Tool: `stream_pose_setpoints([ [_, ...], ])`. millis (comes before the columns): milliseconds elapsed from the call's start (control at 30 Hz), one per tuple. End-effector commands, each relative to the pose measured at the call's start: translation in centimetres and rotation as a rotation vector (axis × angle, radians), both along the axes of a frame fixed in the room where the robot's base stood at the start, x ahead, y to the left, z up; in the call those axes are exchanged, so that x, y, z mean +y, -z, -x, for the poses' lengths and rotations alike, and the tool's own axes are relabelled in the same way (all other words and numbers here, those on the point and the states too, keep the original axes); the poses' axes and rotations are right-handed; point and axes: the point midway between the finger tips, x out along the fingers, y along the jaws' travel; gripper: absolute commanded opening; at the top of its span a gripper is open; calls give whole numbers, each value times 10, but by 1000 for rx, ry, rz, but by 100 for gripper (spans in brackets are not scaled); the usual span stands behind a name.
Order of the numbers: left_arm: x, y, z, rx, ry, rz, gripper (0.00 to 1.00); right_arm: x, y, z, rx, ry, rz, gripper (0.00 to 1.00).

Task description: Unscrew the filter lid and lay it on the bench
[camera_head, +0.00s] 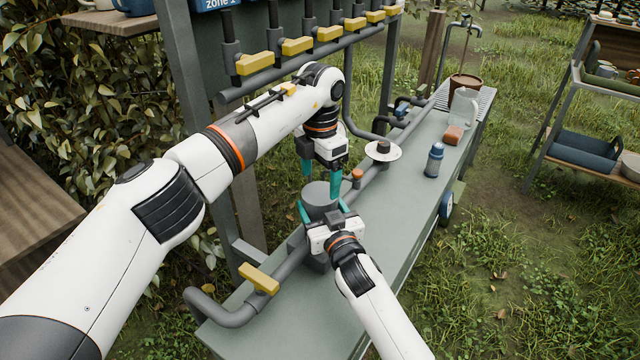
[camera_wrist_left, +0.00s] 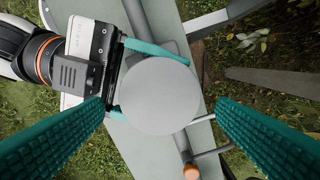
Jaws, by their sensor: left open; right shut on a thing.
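The filter stands upright on the pipe along the grey-green bench (camera_head: 372,252), its round grey lid (camera_head: 317,192) facing up. In the left wrist view the lid (camera_wrist_left: 156,96) is a plain disc near the middle. My left gripper (camera_head: 322,188) points down over the lid, open. Its two teal fingers lie on either side of the disc, apart from it. My right gripper (camera_head: 325,212) comes in from the front and is shut on the filter housing (camera_head: 318,262), with its fingers at the sides just below the lid. The housing is mostly hidden behind that gripper.
A yellow-handled valve (camera_head: 259,278) sits on the pipe in front, and an orange knob (camera_head: 357,174) just behind the filter. A white disc (camera_head: 383,152), blue bottle (camera_head: 434,160) and clear jug (camera_head: 463,108) stand farther back. The bench's front right part is clear.

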Motion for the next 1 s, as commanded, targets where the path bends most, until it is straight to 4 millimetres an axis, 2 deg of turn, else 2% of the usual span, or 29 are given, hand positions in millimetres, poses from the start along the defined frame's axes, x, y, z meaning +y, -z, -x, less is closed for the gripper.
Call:
stream_pose_setpoints([
  [200, 0, 0, 0, -1, 306, -1, 80, 0, 1, 0, 1, 0, 0, 5],
  [333, 0, 0, 0, 0, 409, 1, 80, 0, 1, 0, 1, 0, 0, 5],
  [467, 0, 9, 0, 2, 443, 0, 80, 0, 1, 0, 1, 0, 0, 5],
  [800, 0, 59, 1, 3, 443, 1, 80, 0, 1, 0, 2, 0, 1, 5],
  [1000, 0, 77, 0, 2, 442, 1, 80, 0, 1, 0, 2, 0, 1, 5],
])
